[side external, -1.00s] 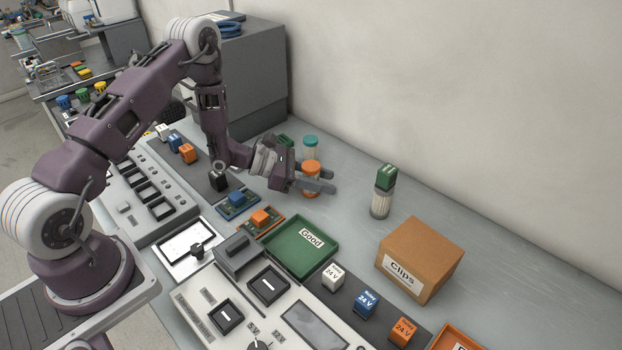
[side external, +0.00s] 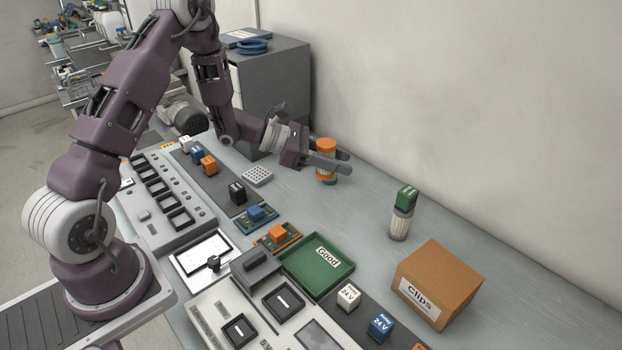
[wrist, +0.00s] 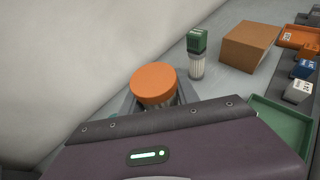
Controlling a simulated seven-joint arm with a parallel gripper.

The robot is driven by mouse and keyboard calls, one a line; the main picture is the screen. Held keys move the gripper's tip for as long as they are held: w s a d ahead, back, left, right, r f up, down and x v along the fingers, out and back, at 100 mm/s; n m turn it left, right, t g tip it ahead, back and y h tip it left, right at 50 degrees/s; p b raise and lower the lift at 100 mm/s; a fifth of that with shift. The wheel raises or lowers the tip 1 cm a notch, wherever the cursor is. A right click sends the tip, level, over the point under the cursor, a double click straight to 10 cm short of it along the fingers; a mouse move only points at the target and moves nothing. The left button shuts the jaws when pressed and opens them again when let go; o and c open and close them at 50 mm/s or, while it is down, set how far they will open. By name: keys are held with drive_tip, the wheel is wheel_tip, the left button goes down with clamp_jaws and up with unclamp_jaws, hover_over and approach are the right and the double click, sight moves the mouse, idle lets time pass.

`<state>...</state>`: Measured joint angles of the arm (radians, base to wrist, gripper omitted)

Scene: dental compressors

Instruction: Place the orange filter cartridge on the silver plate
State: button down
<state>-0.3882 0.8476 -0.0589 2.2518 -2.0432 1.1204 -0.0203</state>
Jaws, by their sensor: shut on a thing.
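The orange filter cartridge (side external: 326,146) has a round orange cap over a pale ribbed body. My gripper (side external: 328,163) is shut on it, with a finger on each side. In the wrist view the cartridge (wrist: 154,84) stands upright beyond the wrist housing, its lower part hidden. It appears held above the bench, but its exact height is unclear. A small pale grey perforated plate (side external: 258,176) lies on the bench left of my gripper. I cannot tell whether it is the silver plate.
A teal-capped cartridge (side external: 333,174) is mostly hidden behind my fingers. A green-capped cartridge (side external: 400,221) stands to the right, near the cardboard Clips box (side external: 437,280). A green Good tray (side external: 316,281) and relay blocks lie in front. The bench between is clear.

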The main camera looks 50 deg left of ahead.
drive_tip(key=s+a+r+n+t+y, duration=0.1)
drive_tip(key=s+a+n+y, duration=0.1)
drive_tip(key=a, duration=1)
drive_tip(key=n+t+y, duration=0.1)
drive_tip(key=n+y, duration=0.1)
hover_over(267, 172)
wheel_tip(267, 172, down, 9)
drive_tip(key=shift+a+f, duration=0.1)
drive_tip(key=shift+f, duration=0.05)
drive_tip(key=shift+f, duration=0.1)
drive_tip(key=c, duration=0.9)
unclamp_jaws()
